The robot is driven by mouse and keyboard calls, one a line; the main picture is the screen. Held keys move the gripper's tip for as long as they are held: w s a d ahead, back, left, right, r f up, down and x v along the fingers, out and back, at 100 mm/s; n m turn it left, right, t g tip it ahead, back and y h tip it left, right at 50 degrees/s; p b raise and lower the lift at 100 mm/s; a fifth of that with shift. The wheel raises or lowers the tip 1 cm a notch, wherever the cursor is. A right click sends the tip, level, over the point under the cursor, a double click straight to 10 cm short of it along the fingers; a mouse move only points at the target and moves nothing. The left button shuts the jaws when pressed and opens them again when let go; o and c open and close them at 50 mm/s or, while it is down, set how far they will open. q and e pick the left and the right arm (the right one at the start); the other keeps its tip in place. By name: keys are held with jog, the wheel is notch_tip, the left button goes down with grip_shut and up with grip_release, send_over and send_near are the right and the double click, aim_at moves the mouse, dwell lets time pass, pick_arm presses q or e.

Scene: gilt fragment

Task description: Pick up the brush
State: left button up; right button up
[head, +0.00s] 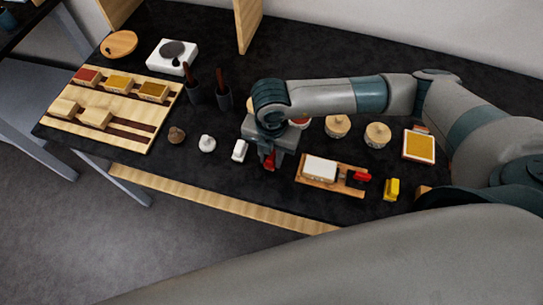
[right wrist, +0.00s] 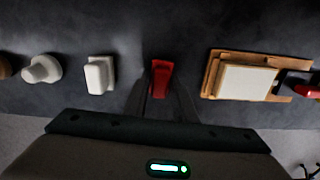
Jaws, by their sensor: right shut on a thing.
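My right gripper (head: 270,160) is low over the dark table, between a small white block and a wooden board. It is shut on a small red object (head: 269,161), which also shows between the fingers in the right wrist view (right wrist: 161,78). I cannot tell whether this red object is the brush. Two dark cups stand further back to the left. One cup (head: 194,94) holds a reddish-brown handle (head: 191,75), and the other cup (head: 223,101) holds a similar handle (head: 222,82). My left gripper is not in view.
A wooden board (head: 311,180) with a white block (head: 320,168) and a red piece (head: 362,177) is close on the right. A white block (head: 239,150) and a white knob (head: 207,143) are on the left. A yellow piece (head: 392,189) stands further right.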

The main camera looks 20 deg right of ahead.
aim_at(272, 157)
jog(key=shift+r, duration=0.15)
jog(key=shift+r+b, duration=0.55)
jog(key=shift+r, duration=0.1)
notch_tip(272, 157, up, 2)
jog(key=shift+s+d+r+b, duration=0.1)
jog(key=shift+r+b, duration=0.1)
jog(key=shift+b, duration=0.5)
jog(key=s+d+r+p, duration=0.5)
jog(key=s+d+r, duration=0.2)
jog(key=s+d, duration=0.1)
jog(key=shift+o, duration=0.7)
jog(key=shift+c, duration=0.2)
